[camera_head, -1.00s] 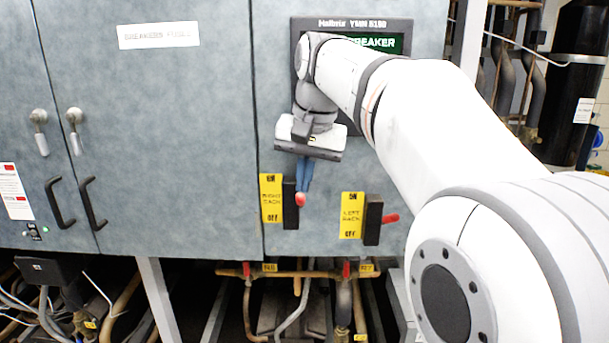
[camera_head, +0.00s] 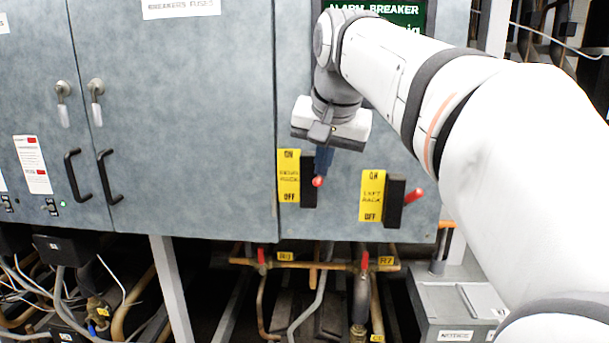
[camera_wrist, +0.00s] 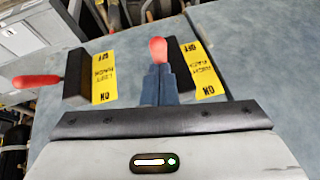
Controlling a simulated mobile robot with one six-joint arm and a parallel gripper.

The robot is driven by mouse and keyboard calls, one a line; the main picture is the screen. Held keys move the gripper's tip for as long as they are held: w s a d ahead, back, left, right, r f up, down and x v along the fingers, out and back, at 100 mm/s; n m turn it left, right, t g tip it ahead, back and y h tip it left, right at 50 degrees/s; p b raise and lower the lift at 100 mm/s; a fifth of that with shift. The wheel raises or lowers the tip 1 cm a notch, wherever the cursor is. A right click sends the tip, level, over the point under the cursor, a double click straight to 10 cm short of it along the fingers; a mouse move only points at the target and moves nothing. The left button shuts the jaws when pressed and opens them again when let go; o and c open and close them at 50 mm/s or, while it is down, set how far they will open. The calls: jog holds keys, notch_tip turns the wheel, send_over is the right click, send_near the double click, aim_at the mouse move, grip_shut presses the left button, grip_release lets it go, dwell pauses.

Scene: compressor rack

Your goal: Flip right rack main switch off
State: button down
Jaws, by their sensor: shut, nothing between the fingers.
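The right rack main switch is a black block (camera_head: 308,193) with a red-tipped handle (camera_head: 318,182), beside a yellow label (camera_head: 289,176) with ON at the top and OFF at the bottom. The handle tip sits around the label's middle height, sticking out towards me. My gripper (camera_head: 323,163) points down just above the red tip, its blue fingers shut with nothing between them. In the wrist view the red tip (camera_wrist: 158,48) shows right beyond the fingertips (camera_wrist: 160,82). The fingers hide the handle's shaft, and I cannot tell whether they touch it.
The left rack switch (camera_head: 395,203) stands close to the right, its red handle (camera_head: 414,195) sticking out rightward; its label (camera_head: 372,196) is yellow. Cabinet doors with black handles (camera_head: 107,178) are at left. Pipes with red valves (camera_head: 262,257) run below the panel. A display (camera_head: 408,15) is behind my arm.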

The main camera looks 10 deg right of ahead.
jog(key=b, duration=0.1)
jog(key=f+t+b, duration=0.1)
jog(key=s+f+b, duration=0.1)
jog(key=shift+a+f, duration=0.15)
jog(key=shift+a, duration=0.1)
jog(key=t+b, duration=0.1)
jog(key=b, duration=0.2)
jog(key=f+t+h+b, duration=0.1)
jog(key=b, duration=0.2)
jog(key=shift+s+a+f, duration=0.15)
jog(key=shift+s+f, duration=0.15)
jog(key=shift+s, duration=0.05)
jog(key=f+t+b, duration=0.1)
jog(key=b, duration=0.3)
jog(key=f+t+h+b, duration=0.1)
jog(key=f+t+b, duration=0.1)
jog(key=b, duration=0.3)
jog(key=f+t+b, duration=0.1)
jog(key=t+b, duration=0.1)
jog(key=b, duration=0.3)
jog(key=shift+s+f+n, duration=0.25)
jog(key=shift+f+n, duration=0.15)
jog(key=shift+f+b, duration=0.25)
jog(key=shift+b, duration=0.05)
notch_tip(320, 180, up, 10)
jog(key=p, duration=0.4)
jog(key=shift+r, duration=0.25)
